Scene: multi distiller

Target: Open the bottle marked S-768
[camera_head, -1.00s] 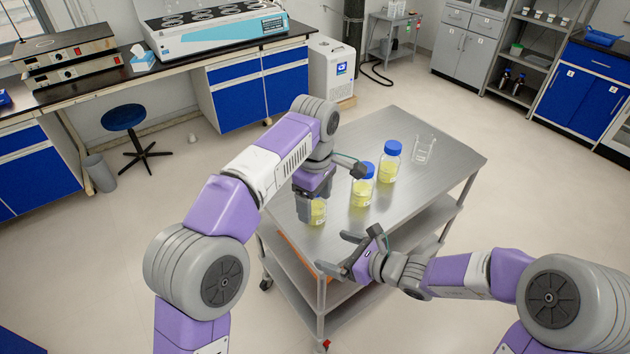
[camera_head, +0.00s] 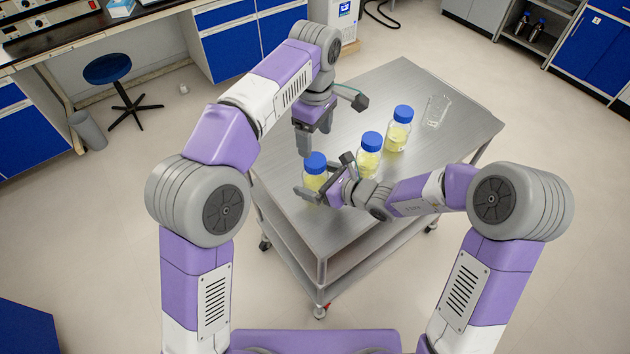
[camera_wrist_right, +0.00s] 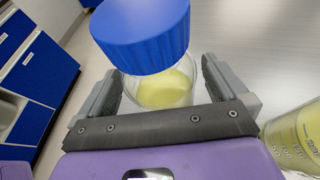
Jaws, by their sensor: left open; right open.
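Three glass bottles of yellow liquid with blue caps stand upright on a steel cart: a near bottle (camera_head: 314,181), a middle bottle (camera_head: 368,161) and a far bottle (camera_head: 398,133). I cannot read S-768 on any of them. My right gripper (camera_head: 321,191) is open, with the near bottle's body between its fingers. In the right wrist view, the blue cap (camera_wrist_right: 144,30) sits on this bottle above the open fingers (camera_wrist_right: 165,92). My left gripper (camera_head: 315,137) is open and empty, pointing down just above and behind the near bottle's cap.
The steel cart (camera_head: 330,232) has free room at its front. An empty glass beaker (camera_head: 437,111) stands at its far right. The middle bottle is close beside my right gripper. A blue stool (camera_head: 107,69) and lab benches stand beyond.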

